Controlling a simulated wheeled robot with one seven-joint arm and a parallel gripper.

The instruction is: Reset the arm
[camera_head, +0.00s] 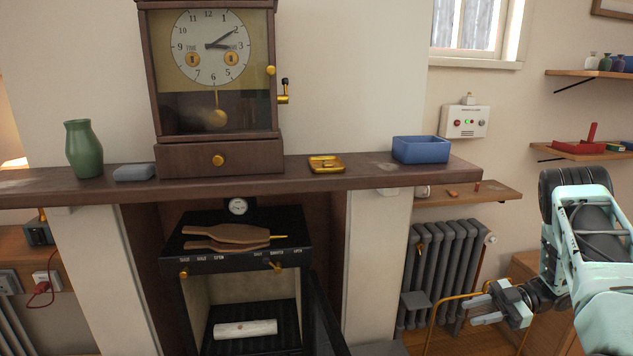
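My gripper (468,310) is at the lower right, at the end of my pale green arm, pointing left. Its two grey fingers are apart with nothing visible between them. It hangs in front of the lower part of the grey radiator (446,270) and does not appear to hold anything. My arm is bent, with its upper part running off the right edge.
A mantel shelf (365,176) carries a clock (212,80), a green vase (84,148), a gold tray (326,164) and a blue box (420,150). Below, a black stove (215,262) has its door (325,310) open. Wall shelves (590,75) stand at right.

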